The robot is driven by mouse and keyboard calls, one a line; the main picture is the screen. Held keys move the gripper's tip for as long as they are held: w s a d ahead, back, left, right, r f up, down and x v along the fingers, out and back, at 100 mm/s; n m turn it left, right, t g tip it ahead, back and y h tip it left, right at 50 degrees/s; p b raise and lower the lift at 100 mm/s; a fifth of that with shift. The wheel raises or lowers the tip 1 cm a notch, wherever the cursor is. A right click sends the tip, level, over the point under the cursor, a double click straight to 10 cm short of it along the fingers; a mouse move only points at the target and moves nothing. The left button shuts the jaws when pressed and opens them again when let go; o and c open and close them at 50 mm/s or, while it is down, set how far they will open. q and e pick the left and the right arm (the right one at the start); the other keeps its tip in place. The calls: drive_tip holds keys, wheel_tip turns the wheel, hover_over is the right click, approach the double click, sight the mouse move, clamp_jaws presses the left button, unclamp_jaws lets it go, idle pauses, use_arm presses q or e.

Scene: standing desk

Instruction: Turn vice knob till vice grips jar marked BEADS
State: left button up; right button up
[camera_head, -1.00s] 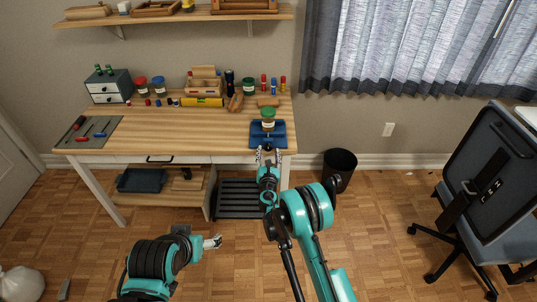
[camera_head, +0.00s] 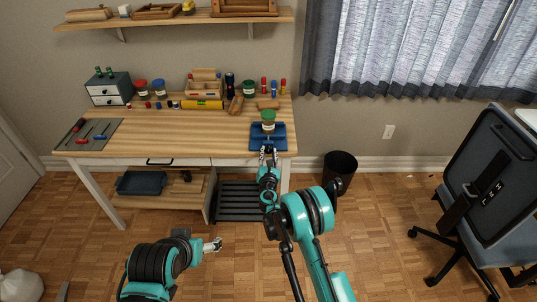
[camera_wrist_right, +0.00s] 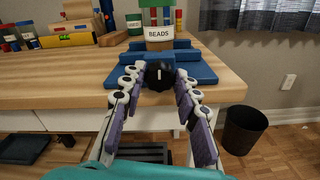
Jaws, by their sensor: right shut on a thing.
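The jar marked BEADS (camera_wrist_right: 159,36) stands upright between the jaws of the blue vice (camera_wrist_right: 195,68). In the head view the jar (camera_head: 268,117) has a green lid and sits on the vice (camera_head: 281,138) near the desk's right front edge. I cannot tell whether the jaws touch the jar. The black vice knob (camera_wrist_right: 159,75) with a white mark faces me in the right wrist view. My right gripper (camera_wrist_right: 158,88) is shut on the knob, a finger at each side. My left gripper (camera_head: 214,245) hangs low over the floor, away from the desk; its fingers are too small to judge.
On the desk (camera_head: 180,144) are a tool mat (camera_head: 100,142), a drawer box (camera_head: 108,90), other jars and wooden pieces behind the vice. A black bin (camera_head: 340,168) stands right of the desk. A chair (camera_head: 480,190) is at far right.

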drive_tip(key=m, duration=0.5)
drive_tip(key=shift+d, duration=0.1)
drive_tip(key=m, duration=0.5)
drive_tip(key=shift+f, duration=0.1)
drive_tip(key=m, duration=0.4)
drive_tip(key=shift+m, duration=0.3)
drive_tip(key=m, duration=0.4)
drive_tip(key=shift+f, duration=0.15)
drive_tip(key=m, duration=0.9)
drive_tip(key=shift+f+m, duration=0.1)
drive_tip(key=shift+m, duration=0.2)
drive_tip(key=m, duration=0.4)
drive_tip(key=shift+m, duration=2.5)
drive_tip(key=shift+a, duration=0.2)
